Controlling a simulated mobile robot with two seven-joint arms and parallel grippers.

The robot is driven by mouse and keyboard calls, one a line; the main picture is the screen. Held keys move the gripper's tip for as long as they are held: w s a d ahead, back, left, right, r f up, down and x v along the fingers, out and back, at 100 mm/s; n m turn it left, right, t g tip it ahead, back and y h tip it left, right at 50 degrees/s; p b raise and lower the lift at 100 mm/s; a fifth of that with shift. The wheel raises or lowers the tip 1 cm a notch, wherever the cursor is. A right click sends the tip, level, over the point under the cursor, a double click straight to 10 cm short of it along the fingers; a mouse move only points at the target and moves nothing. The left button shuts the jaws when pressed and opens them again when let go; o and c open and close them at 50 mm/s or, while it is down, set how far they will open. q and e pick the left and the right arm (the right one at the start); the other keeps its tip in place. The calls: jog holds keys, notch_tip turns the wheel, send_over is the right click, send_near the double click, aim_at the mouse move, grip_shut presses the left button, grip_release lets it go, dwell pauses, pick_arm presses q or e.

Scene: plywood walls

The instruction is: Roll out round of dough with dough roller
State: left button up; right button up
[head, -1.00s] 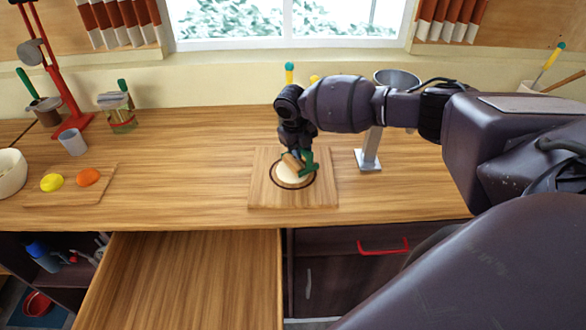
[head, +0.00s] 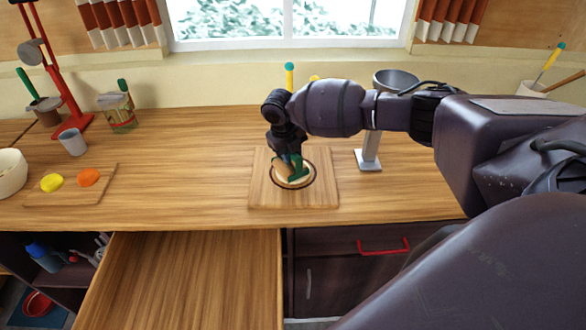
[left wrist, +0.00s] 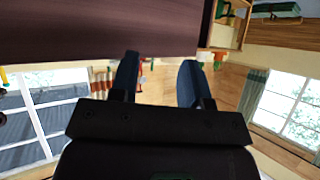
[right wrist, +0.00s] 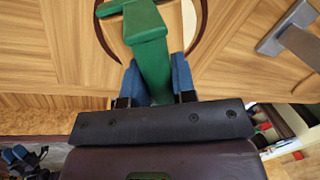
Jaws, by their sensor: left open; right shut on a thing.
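A wooden board (head: 259,198) with a dark ring (head: 314,180) lies on the counter. The cream dough round (head: 302,182) sits inside the ring, partly hidden by the tool; its pale edge also shows in the right wrist view (right wrist: 189,18). My right gripper (head: 288,152) is shut on the green handle of the dough roller (right wrist: 150,50), pointing down over the dough. The roller (head: 282,170) is at the dough's left part; whether it presses on it I cannot tell. My left gripper (left wrist: 157,70) is open and empty in the left wrist view, away from the board.
A smaller board (head: 100,190) with a yellow piece (head: 52,183) and an orange piece (head: 88,177) lies at left, near a grey cup (head: 72,142). A metal stand (head: 368,160) is right of the ringed board.

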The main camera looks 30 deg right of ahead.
jog(key=shift+a+f, duration=0.15)
jog(key=shift+a, duration=0.65)
jog(key=shift+d, duration=2.75)
jog(key=shift+a, duration=0.1)
